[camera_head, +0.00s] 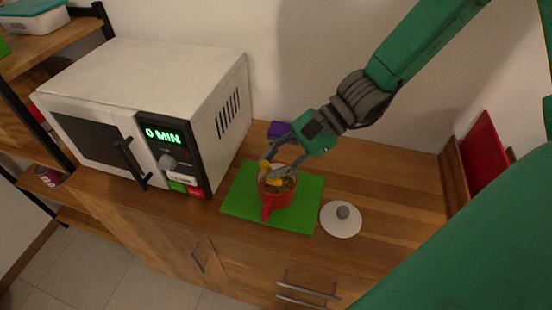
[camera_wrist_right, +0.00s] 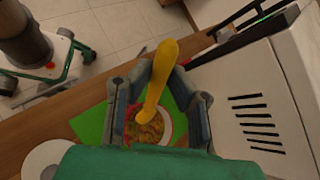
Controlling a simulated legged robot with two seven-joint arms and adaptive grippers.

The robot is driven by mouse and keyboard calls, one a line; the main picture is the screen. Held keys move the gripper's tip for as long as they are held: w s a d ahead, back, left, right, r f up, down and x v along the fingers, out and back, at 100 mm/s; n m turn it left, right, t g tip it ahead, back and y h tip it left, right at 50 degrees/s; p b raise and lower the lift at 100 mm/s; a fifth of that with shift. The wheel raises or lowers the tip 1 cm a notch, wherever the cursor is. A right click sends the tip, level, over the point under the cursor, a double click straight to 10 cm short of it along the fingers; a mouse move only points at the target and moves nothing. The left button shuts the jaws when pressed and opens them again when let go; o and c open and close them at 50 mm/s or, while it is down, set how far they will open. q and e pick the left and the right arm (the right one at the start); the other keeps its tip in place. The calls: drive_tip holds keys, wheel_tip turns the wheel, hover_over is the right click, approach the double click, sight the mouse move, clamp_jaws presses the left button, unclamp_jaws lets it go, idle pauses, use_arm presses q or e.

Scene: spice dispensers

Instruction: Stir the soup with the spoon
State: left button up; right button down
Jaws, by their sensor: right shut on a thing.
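A red pot (camera_head: 276,192) with a handle towards the front stands on a green mat (camera_head: 238,197) on the wooden counter. Brownish soup (camera_wrist_right: 147,130) with chunks shows inside it in the right wrist view. My right gripper (camera_head: 276,170) is over the pot, shut on a yellow spoon (camera_wrist_right: 160,75). The spoon's lower end reaches into the pot's opening and its handle sticks up between the fingers. How deep the spoon sits is hidden. My left gripper is not in view.
A white lid (camera_head: 341,220) with a grey knob lies right of the mat. A microwave (camera_head: 150,110) reading 0 MIN stands at left, close to the mat. A purple object (camera_head: 279,129) lies behind. The counter at right is clear.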

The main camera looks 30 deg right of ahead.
sight(274, 195)
drive_tip(key=shift+w+f, duration=0.25)
drive_tip(key=shift+f, duration=0.35)
drive_tip(key=shift+w+d+f+b, duration=0.1)
drive_tip(key=shift+w+f+b, duration=0.15)
drive_tip(key=shift+f, duration=0.15)
drive_tip(key=shift+w+f+b, duration=0.15)
drive_tip(key=shift+f+b, duration=0.1)
drive_tip(key=shift+f, duration=0.15)
drive_tip(key=f, duration=0.1)
drive_tip(key=d+f+b, duration=0.1)
drive_tip(key=f, duration=0.1)
drive_tip(key=shift+w+d+b, duration=0.3)
drive_tip(key=shift+w+d, duration=0.05)
drive_tip(key=shift+w+d+f+b, duration=0.15)
drive_tip(key=shift+f+b, duration=0.05)
drive_tip(key=shift+f, duration=0.2)
drive_tip(key=shift+w+d+f+b, duration=0.1)
drive_tip(key=shift+w+f+b, duration=0.1)
drive_tip(key=shift+f, duration=0.15)
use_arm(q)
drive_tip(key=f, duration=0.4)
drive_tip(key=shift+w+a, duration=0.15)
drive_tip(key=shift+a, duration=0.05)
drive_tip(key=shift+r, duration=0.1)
